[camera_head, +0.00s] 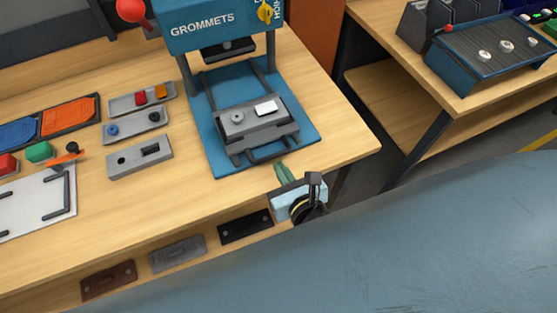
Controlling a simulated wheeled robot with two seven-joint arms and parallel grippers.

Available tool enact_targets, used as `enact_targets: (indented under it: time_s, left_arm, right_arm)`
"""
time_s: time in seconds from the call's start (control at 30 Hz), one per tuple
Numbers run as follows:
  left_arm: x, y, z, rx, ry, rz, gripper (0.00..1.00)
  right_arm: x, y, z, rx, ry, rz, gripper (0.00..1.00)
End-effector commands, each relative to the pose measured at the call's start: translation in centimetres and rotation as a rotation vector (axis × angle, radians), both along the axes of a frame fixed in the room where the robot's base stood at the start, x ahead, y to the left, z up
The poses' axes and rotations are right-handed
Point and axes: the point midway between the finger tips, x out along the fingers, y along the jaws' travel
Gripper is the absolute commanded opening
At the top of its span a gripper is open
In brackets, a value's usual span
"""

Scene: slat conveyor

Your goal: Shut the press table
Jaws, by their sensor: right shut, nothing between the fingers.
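The grey press table (254,123) is slid out on its rails towards the front of the blue press (203,33), clear of the press head (229,50). A small round grey part and a white block (266,107) are on it. My right gripper (282,171) is just in front of the blue base plate (225,167), near the table's front end and slightly to its right. It is shut and empty. A gap shows between the gripper and the press table. My left gripper is not in view.
Small grey fixtures (140,157) with colored parts stand left of the press. Orange and blue trays (70,115) lie further left, above a white plate (35,205). The bench front carries dark panels (245,227). A second bench (470,95) stands at the right.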

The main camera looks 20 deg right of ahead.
Motion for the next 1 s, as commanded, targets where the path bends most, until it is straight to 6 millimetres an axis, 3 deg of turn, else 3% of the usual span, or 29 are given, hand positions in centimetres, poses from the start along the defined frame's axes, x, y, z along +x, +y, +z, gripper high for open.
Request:
enact_targets:
  time_s: [0.3,0.43,0.6,1.0]
  left_arm:
    - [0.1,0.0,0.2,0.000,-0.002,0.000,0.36]
    - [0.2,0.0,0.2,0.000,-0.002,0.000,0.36]
    - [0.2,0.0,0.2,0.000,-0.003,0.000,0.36]
    - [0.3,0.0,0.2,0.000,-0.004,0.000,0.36]
  right_arm:
    - [5.6,0.1,-1.6,0.004,0.000,-0.004,0.00]
    - [7.2,0.2,-2.2,0.006,0.000,-0.004,0.00]
    - [8.2,0.2,-2.5,0.005,0.002,-0.004,0.00]
    - [8.3,0.2,-2.6,0.006,0.002,-0.005,0.00]
